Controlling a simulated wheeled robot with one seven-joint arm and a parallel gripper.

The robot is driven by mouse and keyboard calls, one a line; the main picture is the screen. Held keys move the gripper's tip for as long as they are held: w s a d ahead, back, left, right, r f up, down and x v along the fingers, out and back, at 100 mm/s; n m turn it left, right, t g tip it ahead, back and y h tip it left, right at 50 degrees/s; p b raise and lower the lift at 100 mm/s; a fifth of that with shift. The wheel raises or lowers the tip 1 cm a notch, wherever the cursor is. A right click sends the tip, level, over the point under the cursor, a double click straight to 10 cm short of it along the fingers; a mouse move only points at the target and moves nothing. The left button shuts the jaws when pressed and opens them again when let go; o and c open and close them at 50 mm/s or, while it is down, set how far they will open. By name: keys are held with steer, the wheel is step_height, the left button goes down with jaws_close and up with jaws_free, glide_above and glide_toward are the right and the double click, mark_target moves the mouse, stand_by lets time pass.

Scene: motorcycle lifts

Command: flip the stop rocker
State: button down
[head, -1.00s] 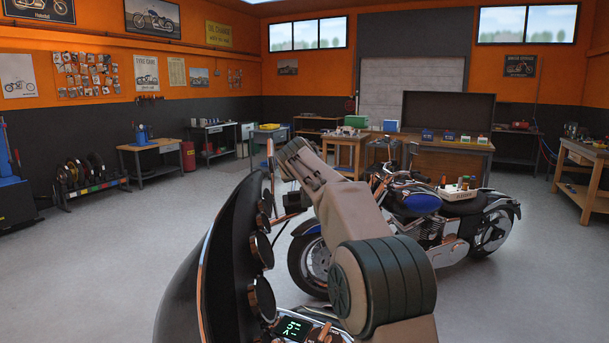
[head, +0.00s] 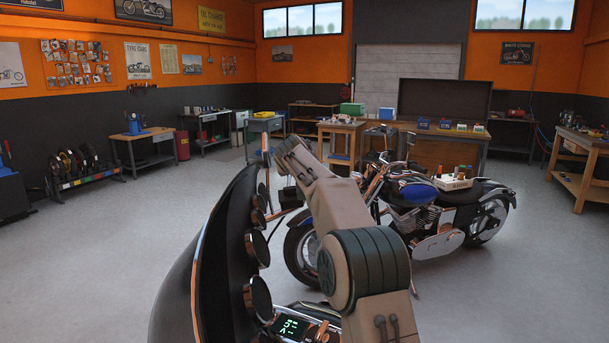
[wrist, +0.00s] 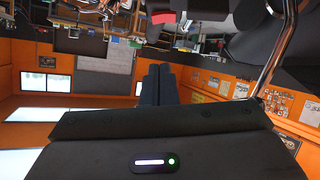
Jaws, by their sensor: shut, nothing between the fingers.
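In the wrist view my gripper (wrist: 160,70) shows two dark fingers pressed together, with nothing between them. A small red part (wrist: 164,17), which looks like the stop rocker, is at the top of that view beyond the fingertips, apart from them in the picture. Dark housing lies beside it, and I cannot tell which way the rocker is set. In the head view the near motorcycle's dark fairing (head: 205,240), with several round gauges, stands left of my arm. My gripper's fingers and the rocker cannot be made out there.
A chrome bar (wrist: 287,45) runs down the right side of the wrist view. A lit green display (head: 291,327) is low by the fairing. A blue and black motorcycle (head: 418,192) bearing a white tray (head: 453,183) stands beyond my arm. Open floor (head: 110,230) lies left.

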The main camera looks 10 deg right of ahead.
steer(key=p+x, duration=0.3)
steer(key=x, duration=0.2)
steer(key=shift+w, duration=0.3)
steer(key=shift+w+d+f, duration=0.2)
steer(key=shift+f, duration=0.4)
steer(key=shift+w+d+f, duration=0.2)
steer(key=shift+f, duration=0.4)
steer(key=shift+w+d+f, duration=0.1)
steer(key=shift+f, duration=0.25)
steer(key=shift+w+d+f, duration=0.1)
steer(key=shift+w+f, duration=0.05)
steer(key=shift+f, duration=0.2)
